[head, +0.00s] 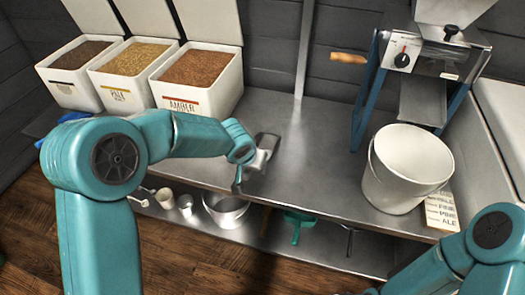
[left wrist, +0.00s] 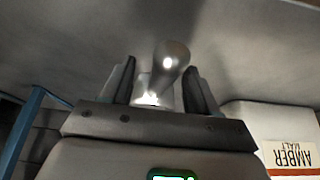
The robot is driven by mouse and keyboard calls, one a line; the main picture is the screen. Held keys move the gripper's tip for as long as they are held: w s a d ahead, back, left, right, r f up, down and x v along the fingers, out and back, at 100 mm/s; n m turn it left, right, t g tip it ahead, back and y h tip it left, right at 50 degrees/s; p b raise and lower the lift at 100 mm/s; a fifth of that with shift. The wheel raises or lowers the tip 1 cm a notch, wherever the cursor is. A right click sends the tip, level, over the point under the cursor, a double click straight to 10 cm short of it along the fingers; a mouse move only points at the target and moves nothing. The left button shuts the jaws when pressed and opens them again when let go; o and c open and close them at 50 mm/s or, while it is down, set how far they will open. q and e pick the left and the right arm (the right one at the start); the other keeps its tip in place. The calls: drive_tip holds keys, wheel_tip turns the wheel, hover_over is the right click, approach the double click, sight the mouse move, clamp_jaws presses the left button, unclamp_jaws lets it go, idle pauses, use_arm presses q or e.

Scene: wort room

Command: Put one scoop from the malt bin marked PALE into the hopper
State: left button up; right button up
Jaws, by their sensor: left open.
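The malt bin marked PALE (head: 128,75) is the middle one of three white bins at the back left, its lid raised, holding light grain. The hopper (head: 450,12) is the metal funnel on top of the mill at the upper right, cut off by the picture edge. My left gripper (head: 262,157) is low over the metal bench, right of the bins. In the left wrist view its fingers (left wrist: 157,85) are open, with a shiny rounded metal piece (left wrist: 172,62) between them, perhaps the scoop's handle. My right arm shows at the lower right; its gripper is not visible.
The AMBER bin (head: 198,80) and a dark-grain bin (head: 75,70) flank PALE. A white bucket (head: 405,170) stands below the mill (head: 435,57), beside a printed card (head: 441,212). A lower shelf holds a metal bowl (head: 226,211) and cups.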

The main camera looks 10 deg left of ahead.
use_arm(q)
clamp_jaws()
drive_tip(key=shift+r+p, duration=2.2)
drive_tip(key=shift+r, duration=0.85)
